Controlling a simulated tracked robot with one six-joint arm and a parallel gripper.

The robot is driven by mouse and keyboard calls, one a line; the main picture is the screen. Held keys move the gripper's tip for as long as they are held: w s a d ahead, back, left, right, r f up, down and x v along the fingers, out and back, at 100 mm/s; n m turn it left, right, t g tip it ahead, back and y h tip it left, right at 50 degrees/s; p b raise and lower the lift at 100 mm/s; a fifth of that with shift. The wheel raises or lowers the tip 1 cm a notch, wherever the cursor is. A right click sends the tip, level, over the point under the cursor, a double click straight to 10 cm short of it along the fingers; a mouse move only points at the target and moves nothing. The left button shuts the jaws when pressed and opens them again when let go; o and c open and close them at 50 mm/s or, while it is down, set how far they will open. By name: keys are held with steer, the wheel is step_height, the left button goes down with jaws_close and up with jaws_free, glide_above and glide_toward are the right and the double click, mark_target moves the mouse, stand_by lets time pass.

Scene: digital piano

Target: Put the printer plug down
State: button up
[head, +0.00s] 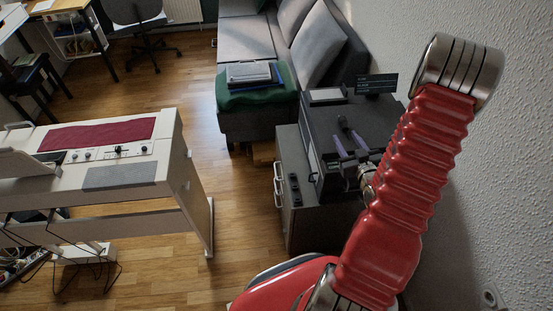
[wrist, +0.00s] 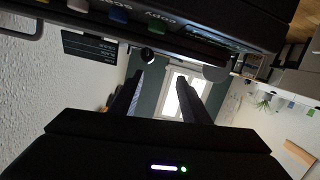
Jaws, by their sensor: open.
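My gripper (head: 347,137) is open over the top of the black printer (head: 325,120) in the head view, its two purple fingers apart. A small dark object (head: 344,122) shows just beyond the fingertips; it may be the printer plug, but it is too small to be sure. In the wrist view my gripper (wrist: 160,80) has its fingers spread with nothing between them. A small round black thing (wrist: 147,55) shows near the tips, by the dark printer body (wrist: 225,20). I cannot tell whether it is the plug.
The printer stands on a grey cabinet (head: 297,225) beside the wall. A dark strip-like object (head: 294,190) lies on the cabinet's left edge. A sofa (head: 245,45) with a green cloth (head: 255,92) is behind. The digital piano (head: 120,170) stands left, with free wooden floor between.

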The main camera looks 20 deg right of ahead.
steer(key=shift+n+g, duration=0.5)
steer(key=shift+g, duration=0.3)
steer(key=w+r, duration=0.1)
steer(key=w+a+r, duration=0.1)
steer(key=w+r, duration=0.1)
steer(key=shift+w+a+r, duration=0.25)
steer(key=shift+a+r, duration=0.05)
steer(key=shift+r, duration=0.05)
steer(key=a+r+g, duration=0.4)
steer(key=a+r, duration=0.7)
steer(key=r, duration=0.2)
steer(key=s+a+r+g+y, duration=0.2)
steer(key=s+a+r, duration=0.2)
steer(key=s+a, duration=0.6)
steer(key=s+a+r+g+y, duration=0.1)
steer(key=s+a+r, duration=0.4)
steer(key=s+a, duration=0.5)
steer(key=shift+a+g+y, duration=0.4)
steer(key=shift+g, duration=0.2)
steer(key=shift+d, duration=0.15)
